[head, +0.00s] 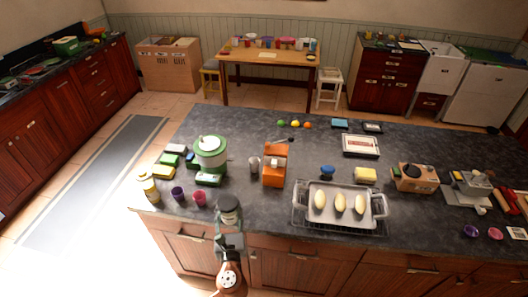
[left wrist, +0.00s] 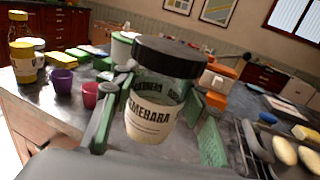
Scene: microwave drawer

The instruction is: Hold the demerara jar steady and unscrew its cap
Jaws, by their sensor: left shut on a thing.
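The demerara jar (head: 229,214) is near the front edge of the dark counter, left of centre in the head view. My left gripper (head: 230,228) is shut on it from the front. In the left wrist view the clear jar (left wrist: 152,115) has a cream label reading part of "DEMERARA". It stands nearly upright between the two fingers, with a little tilt in the picture. Its wide black cap (left wrist: 170,56) is on the top, above the fingers. I cannot tell whether the base touches the counter. My right gripper is not in view.
Purple (head: 178,194) and pink (head: 199,198) cups and a yellow-labelled jar (head: 149,186) stand to the left. A green and white appliance (head: 210,160) and an orange box (head: 275,166) are behind. A tray (head: 372,222) with pale loaves is to the right.

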